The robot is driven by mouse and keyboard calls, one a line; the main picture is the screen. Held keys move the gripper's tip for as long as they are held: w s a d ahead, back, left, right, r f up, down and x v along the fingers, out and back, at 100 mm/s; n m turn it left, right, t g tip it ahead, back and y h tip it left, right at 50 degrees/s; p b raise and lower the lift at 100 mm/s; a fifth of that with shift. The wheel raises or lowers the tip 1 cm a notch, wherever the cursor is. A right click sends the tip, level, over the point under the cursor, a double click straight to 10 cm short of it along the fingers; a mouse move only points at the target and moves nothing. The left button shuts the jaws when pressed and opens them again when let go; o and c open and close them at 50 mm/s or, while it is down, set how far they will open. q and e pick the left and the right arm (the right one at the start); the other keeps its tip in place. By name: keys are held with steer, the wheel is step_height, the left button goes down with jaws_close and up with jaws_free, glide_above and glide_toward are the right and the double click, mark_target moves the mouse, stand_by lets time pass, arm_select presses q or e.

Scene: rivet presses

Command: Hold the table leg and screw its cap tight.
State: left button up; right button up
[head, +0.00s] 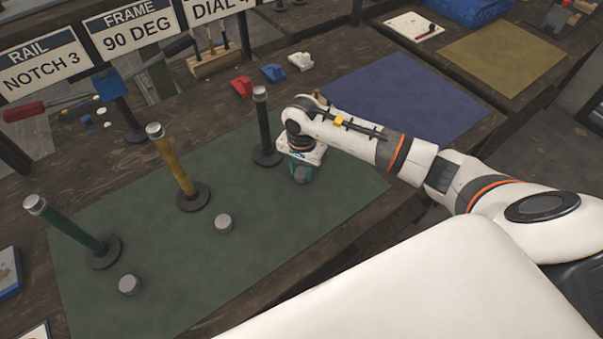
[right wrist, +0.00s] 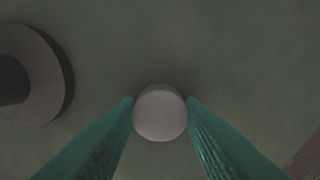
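Three upright legs stand in dark round bases on the green mat (head: 130,215): a green leg (head: 75,226), a yellow-brown leg (head: 178,168) and a black leg (head: 263,128). Each has a greyish top end. Two grey caps lie on the mat, a front-left cap (head: 129,284) and a middle cap (head: 223,223). My right gripper (head: 302,173) points down just right of the black leg. In the right wrist view its teal fingers (right wrist: 160,103) close against both sides of a third grey cap (right wrist: 160,113). My left gripper is out of view.
A dark round base (right wrist: 30,75) is at the left of the right wrist view. Behind the mat are red (head: 242,87), blue (head: 273,72) and white (head: 300,61) blocks. A bare blue mat (head: 405,95) lies to the right. Signs (head: 45,62) stand at the back left.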

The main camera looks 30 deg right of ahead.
mark_target(302, 172)
steer(key=shift+c, duration=0.5)
steer(key=shift+r, duration=0.3)
step_height(302, 172, up, 10)
steer(key=b, duration=0.2)
steer(key=shift+f, duration=0.25)
